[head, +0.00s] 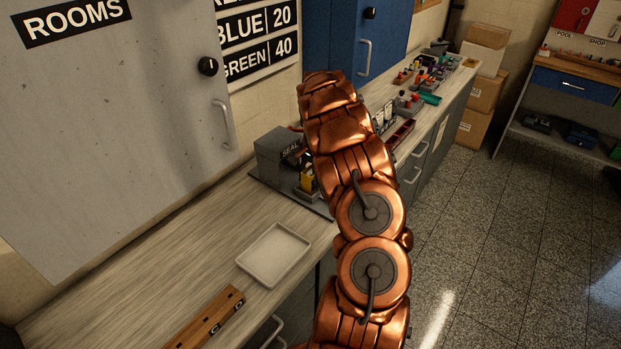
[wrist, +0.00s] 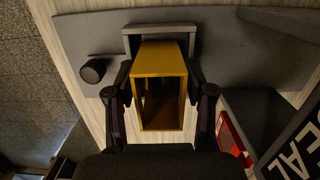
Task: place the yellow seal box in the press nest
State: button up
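The yellow seal box (wrist: 160,54) lies between the two fingers of my gripper (wrist: 160,80) in the wrist view, with its hollow open side facing the camera. The fingertips appear to press on its two sides. Its far end meets the grey U-shaped press nest (wrist: 160,31); whether it is fully seated I cannot tell. In the head view the yellow box (head: 306,182) shows small beside the grey press (head: 277,158) marked SEAL. My arm hides most of the gripper there.
A dark round knob (wrist: 94,70) stands on the grey press base (wrist: 230,66) left of the nest. A red part (wrist: 233,137) lies near the right finger. On the counter are a white tray (head: 273,255) and a wooden rack (head: 207,318). Several small items crowd the far counter.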

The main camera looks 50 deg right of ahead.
jog(key=shift+o, duration=0.5)
jog(key=shift+r, duration=0.1)
jog(key=shift+r, duration=0.2)
jog(key=r+b, duration=0.1)
jog(key=r, duration=0.2)
jog(key=d+r+b, duration=0.1)
jog(key=r, duration=0.3)
jog(key=r+b, duration=0.1)
jog(key=r, duration=0.3)
jog(key=shift+w+d+r+b, duration=0.1)
jog(key=shift+d+r+b, duration=0.1)
jog(key=shift+r+b, duration=0.1)
